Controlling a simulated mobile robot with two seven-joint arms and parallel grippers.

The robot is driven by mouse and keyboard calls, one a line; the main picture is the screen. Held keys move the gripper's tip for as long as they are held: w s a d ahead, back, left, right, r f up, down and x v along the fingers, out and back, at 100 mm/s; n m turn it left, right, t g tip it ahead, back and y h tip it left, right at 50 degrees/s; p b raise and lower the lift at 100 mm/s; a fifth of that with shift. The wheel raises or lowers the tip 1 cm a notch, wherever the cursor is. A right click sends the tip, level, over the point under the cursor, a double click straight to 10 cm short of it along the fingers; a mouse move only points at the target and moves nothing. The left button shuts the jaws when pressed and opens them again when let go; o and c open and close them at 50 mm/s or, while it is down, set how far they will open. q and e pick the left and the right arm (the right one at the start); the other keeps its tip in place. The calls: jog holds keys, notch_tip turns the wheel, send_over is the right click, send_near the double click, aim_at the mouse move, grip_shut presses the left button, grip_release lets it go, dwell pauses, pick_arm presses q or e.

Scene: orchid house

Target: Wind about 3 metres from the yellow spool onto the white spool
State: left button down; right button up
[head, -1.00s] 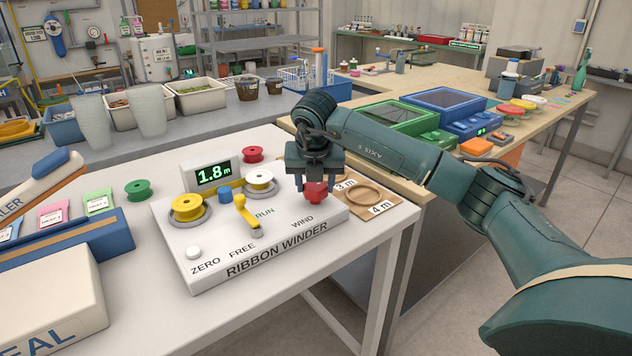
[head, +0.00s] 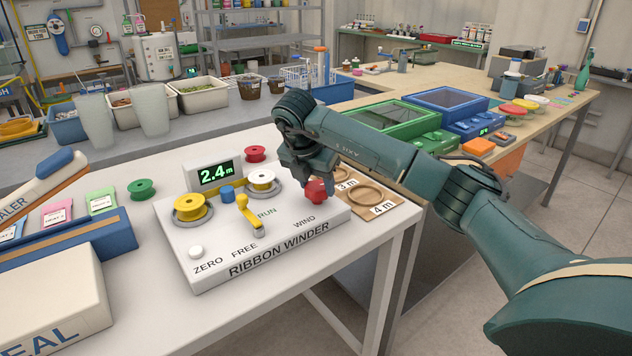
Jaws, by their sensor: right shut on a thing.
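The ribbon winder (head: 270,275) is a white box on the near table. The yellow spool (head: 190,206) sits on its left holder and the white spool (head: 261,179) on its right one. The display (head: 214,173) reads 2.4 m. A yellow lever (head: 251,215) stands between the words FREE and RUN. My right gripper (head: 314,184) is shut on the red winding knob (head: 317,193) beside the word WIND; the wrist partly hides the fingers. My left gripper is out of view.
A wooden board with rings marked 3 m and 4 m (head: 372,203) lies right of the winder. A red spool (head: 255,154) and a green spool (head: 142,190) stand behind and left. A blue-handled sealer (head: 55,165) is at the left. A white ZERO button (head: 196,252) is on the winder.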

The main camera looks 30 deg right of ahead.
jog(key=o, duration=1)
jog(key=shift+r, duration=0.15)
jog(key=p+v, duration=0.2)
jog(key=v, duration=1.1)
